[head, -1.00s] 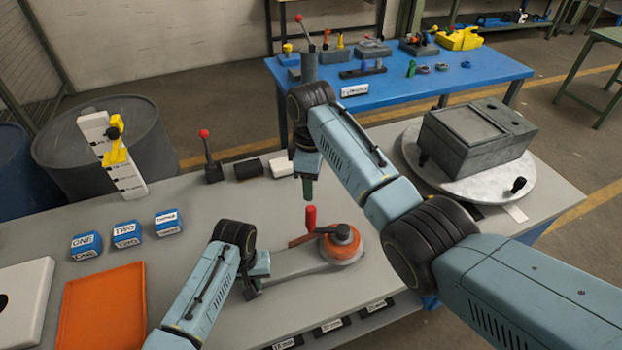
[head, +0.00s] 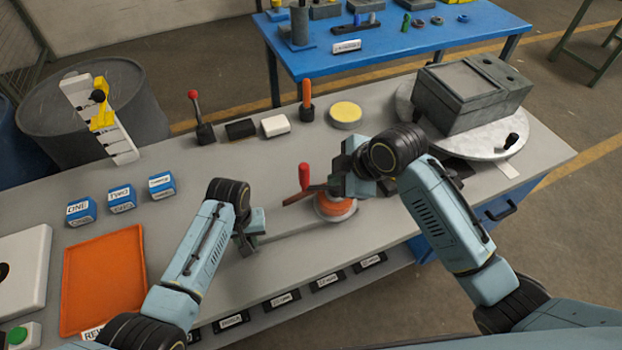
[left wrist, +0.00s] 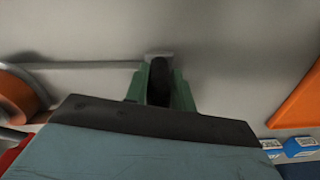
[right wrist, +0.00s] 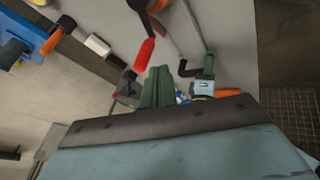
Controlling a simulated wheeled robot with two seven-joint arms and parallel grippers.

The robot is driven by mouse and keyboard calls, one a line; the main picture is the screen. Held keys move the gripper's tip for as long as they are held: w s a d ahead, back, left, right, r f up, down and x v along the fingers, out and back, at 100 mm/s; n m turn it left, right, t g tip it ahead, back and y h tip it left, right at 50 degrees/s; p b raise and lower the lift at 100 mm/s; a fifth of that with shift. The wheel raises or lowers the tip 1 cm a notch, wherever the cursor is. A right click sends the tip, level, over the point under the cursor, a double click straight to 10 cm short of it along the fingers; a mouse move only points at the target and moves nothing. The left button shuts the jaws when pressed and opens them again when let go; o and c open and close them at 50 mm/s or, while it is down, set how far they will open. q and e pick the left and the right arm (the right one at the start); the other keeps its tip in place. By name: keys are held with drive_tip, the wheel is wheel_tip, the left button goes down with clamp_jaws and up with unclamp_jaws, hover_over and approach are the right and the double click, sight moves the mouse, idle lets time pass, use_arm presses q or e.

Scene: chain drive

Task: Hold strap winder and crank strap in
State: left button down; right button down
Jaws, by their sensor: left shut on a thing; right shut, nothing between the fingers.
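A thin light bar or strap (head: 290,233) runs from the reel to my left gripper (head: 246,238). In the left wrist view, my left gripper (left wrist: 160,85) is shut on a dark upright piece at the bar's end; the orange reel (left wrist: 18,95) shows at left. My right gripper (right wrist: 158,75) is shut and empty. It is just right of the red handle (right wrist: 144,55) and apart from it; its fingertips are hard to see in the head view.
An orange tray (head: 103,280) and several blue labelled blocks (head: 122,199) lie left. A red-knobbed lever (head: 204,130), an orange-handled tool (head: 307,100) and a yellow-topped disc (head: 345,114) stand behind. A grey box (head: 470,95) sits on a round plate at right.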

drive_tip(key=w+a+r+x, duration=0.1)
drive_tip(key=x, duration=0.9)
drive_tip(key=shift+n+y, duration=0.4)
drive_tip(key=shift+w+a+r, duration=0.1)
idle(0.3)
